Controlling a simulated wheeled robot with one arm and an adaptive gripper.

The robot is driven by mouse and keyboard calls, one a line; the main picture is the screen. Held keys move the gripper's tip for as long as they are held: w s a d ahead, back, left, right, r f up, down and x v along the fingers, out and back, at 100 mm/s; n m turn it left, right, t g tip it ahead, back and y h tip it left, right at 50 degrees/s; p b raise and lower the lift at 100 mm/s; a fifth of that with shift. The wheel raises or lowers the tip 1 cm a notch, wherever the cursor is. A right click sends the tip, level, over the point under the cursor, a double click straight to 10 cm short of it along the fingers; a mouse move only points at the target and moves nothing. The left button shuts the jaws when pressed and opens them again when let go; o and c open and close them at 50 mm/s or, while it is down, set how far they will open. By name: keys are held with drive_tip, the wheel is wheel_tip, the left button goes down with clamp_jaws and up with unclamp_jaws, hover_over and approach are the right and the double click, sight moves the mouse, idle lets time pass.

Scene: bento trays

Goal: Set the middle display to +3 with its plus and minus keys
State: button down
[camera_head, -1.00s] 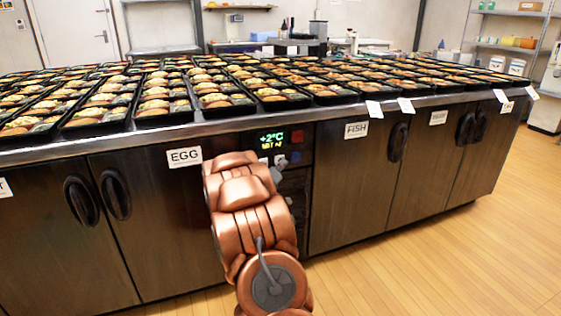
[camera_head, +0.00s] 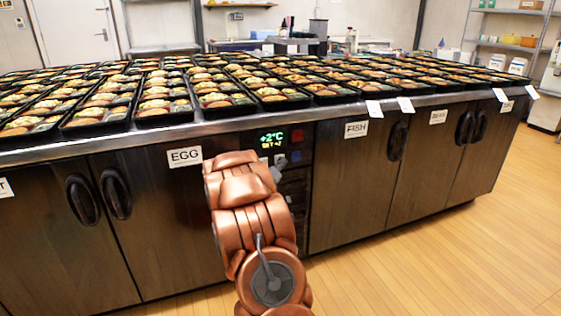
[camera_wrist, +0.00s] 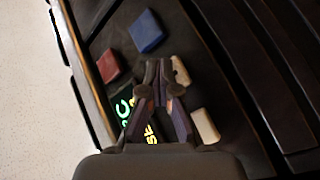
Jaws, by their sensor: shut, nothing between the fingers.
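The display (camera_head: 272,138) on the dark control panel reads +2°C in green, with a smaller yellow set line below that seems to read +2. In the wrist view the display (camera_wrist: 123,106) is tilted and partly hidden by my gripper. Two cream keys show there, one (camera_wrist: 181,72) right beside the fingertips and one (camera_wrist: 206,126) lower right. Their plus and minus marks cannot be read. My gripper (camera_wrist: 160,72) is shut and empty, its tips over the panel close to the upper cream key. Whether they touch it cannot be told. In the head view my arm hides most of the gripper.
A red key (camera_wrist: 108,66) and a blue key (camera_wrist: 146,31) sit on the same panel. The EGG door (camera_head: 165,220) lies left and the FISH door (camera_head: 350,190) right. Bento trays (camera_head: 165,112) fill the counter above. Wooden floor is clear at right.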

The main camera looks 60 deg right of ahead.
drive_tip(key=shift+s+a, duration=0.5)
drive_tip(key=shift+s, duration=0.2)
drive_tip(key=shift+s, duration=0.1)
drive_tip(key=s+a, duration=0.1)
drive_tip(key=s, duration=0.1)
drive_tip(key=s+a, duration=0.1)
drive_tip(key=s, duration=0.1)
drive_tip(key=shift+a+p, duration=0.4)
idle(1.6)
